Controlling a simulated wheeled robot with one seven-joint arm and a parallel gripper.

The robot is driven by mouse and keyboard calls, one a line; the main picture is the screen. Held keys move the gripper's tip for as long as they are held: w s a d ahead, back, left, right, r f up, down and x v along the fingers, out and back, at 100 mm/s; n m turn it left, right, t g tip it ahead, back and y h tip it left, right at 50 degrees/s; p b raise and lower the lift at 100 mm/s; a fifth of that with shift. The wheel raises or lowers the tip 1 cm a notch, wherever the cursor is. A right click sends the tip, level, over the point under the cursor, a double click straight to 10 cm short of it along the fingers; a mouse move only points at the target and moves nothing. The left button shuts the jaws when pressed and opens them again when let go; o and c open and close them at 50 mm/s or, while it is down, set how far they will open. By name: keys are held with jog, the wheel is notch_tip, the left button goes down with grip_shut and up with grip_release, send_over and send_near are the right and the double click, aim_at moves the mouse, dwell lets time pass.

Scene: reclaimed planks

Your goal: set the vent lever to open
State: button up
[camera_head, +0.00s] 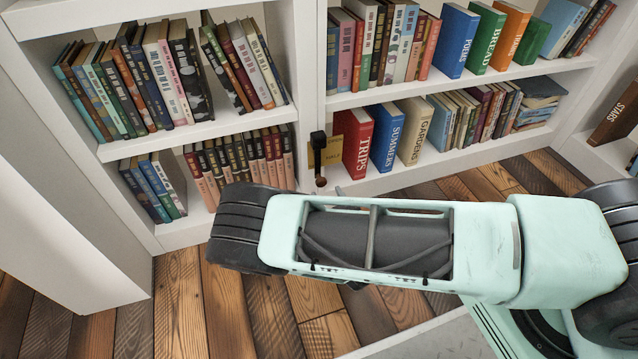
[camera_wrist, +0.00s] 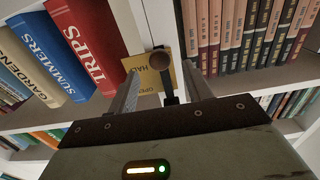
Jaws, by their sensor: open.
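The vent lever shows in the head view as a dark arm with a round brown knob (camera_head: 321,182) at its lower end, hanging from a black mount (camera_head: 318,140) on the shelf upright. A yellow plate (camera_head: 333,152) with small print sits beside it. In the wrist view the knob (camera_wrist: 159,61) lies about midway between the fingertips of my gripper (camera_wrist: 160,70), which are apart; I cannot tell whether they touch it. The yellow plate (camera_wrist: 154,80) behind it bears partly covered words, of which "HAL" and "OPE" can be read. In the head view my arm hides most of the gripper.
White shelves full of books surround the lever. The red TRIPS book (camera_head: 357,142) stands close to the plate, with the blue SUMMERS book (camera_head: 386,136) beyond it. Smaller books (camera_head: 240,160) fill the shelf on the other side. Plank floor (camera_head: 180,310) lies below.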

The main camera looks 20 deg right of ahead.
aim_at(322, 185)
jog(key=w+b, duration=0.2)
jog(key=w, duration=0.4)
jog(key=shift+w+f, duration=0.1)
jog(key=shift+f, duration=0.05)
jog(key=shift+w+b, duration=0.45)
jog(key=shift+w, duration=0.35)
grip_shut()
